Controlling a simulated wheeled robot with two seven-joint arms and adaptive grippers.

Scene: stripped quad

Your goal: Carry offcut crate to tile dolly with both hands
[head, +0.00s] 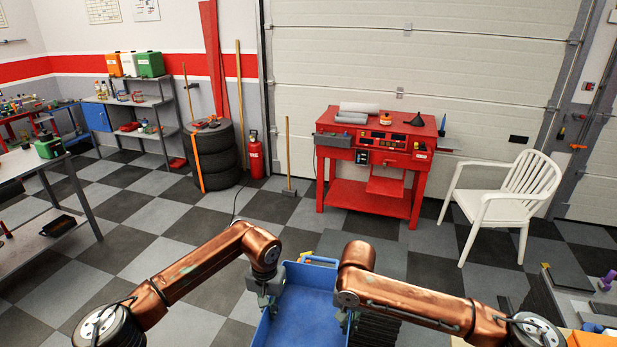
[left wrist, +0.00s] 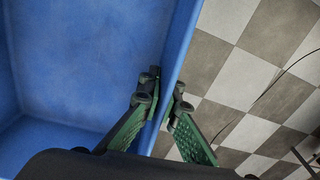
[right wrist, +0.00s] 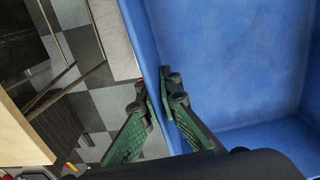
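The offcut crate (head: 307,312) is an open blue box in front of me at the bottom of the head view; the part of its inside that shows is empty. My left gripper (head: 270,300) is shut on its left wall; the left wrist view shows one finger inside and one outside the crate wall (left wrist: 182,58). My right gripper (head: 345,318) is shut on the opposite wall, with its fingers astride the crate wall (right wrist: 146,55) in the right wrist view. A dark layered stack (head: 378,328) shows beside the crate, partly behind my right arm; I cannot tell whether it is the tile dolly.
A red workbench (head: 375,145) and a white chair (head: 505,200) stand ahead. Stacked tyres (head: 212,155), a red extinguisher (head: 256,155) and a broom (head: 288,160) stand near the door. A metal table (head: 45,240) is at left. Checkered floor is clear between.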

